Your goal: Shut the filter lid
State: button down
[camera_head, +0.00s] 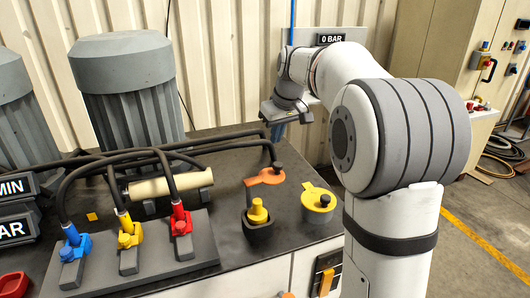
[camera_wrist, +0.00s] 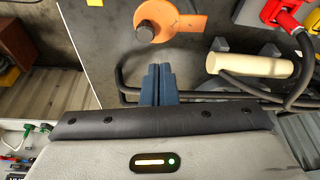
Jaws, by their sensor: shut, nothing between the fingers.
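A cream cylinder (camera_head: 171,185) and black hoses lie left. Blue, yellow and red connectors stand on a grey block (camera_head: 202,251). Grey motors (camera_head: 124,85) stand behind.

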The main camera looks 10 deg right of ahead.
jog(key=n, duration=0.1)
send_over(265, 173)
jog(key=w+d, duration=0.2)
jog(key=d, duration=0.1)
notch_tip(265, 173, down, 10)
jog(key=shift+s+a+r+p, duration=0.1)
jog(key=shift+s+a+p, duration=0.05)
jog(key=shift+p, duration=0.6)
jog(key=shift+s, duration=0.15)
